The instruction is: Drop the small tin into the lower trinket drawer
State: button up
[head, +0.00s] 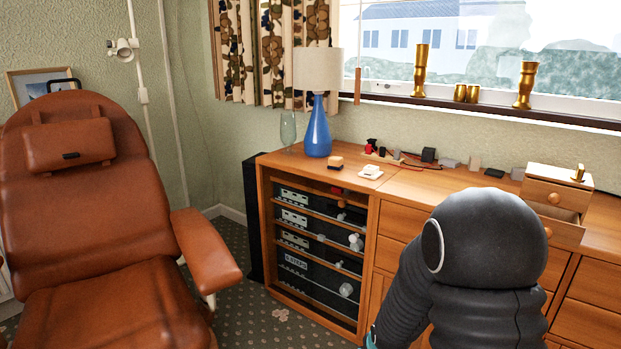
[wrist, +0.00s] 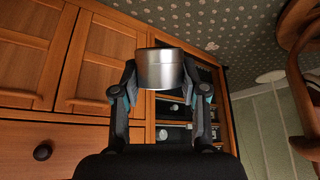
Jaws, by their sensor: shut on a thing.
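The small tin (wrist: 160,69) is a plain silver cylinder in the wrist view. My gripper (wrist: 160,80) is shut on it, one finger on each side. The tin does not show in the head view, where my dark arm fills the lower right. The small wooden trinket drawer unit (head: 563,177) stands on the sideboard at the right of the head view. Its upper drawer (head: 540,192) has a round knob and looks closed. The lower trinket drawer (head: 565,234) looks pulled out, its knob partly behind my arm; its inside is mostly hidden. My gripper is low, away from the unit.
The wooden sideboard (head: 408,181) carries a blue lamp (head: 317,130), a glass (head: 288,130) and several small items along the back. A brown recliner (head: 90,200) is at the left, with patterned carpet (head: 250,318) between.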

jog(key=f, duration=0.1)
jog(key=s+f, duration=0.1)
jog(key=f, duration=0.2)
jog(key=shift+s+f, duration=0.35)
jog(key=shift+s, duration=0.05)
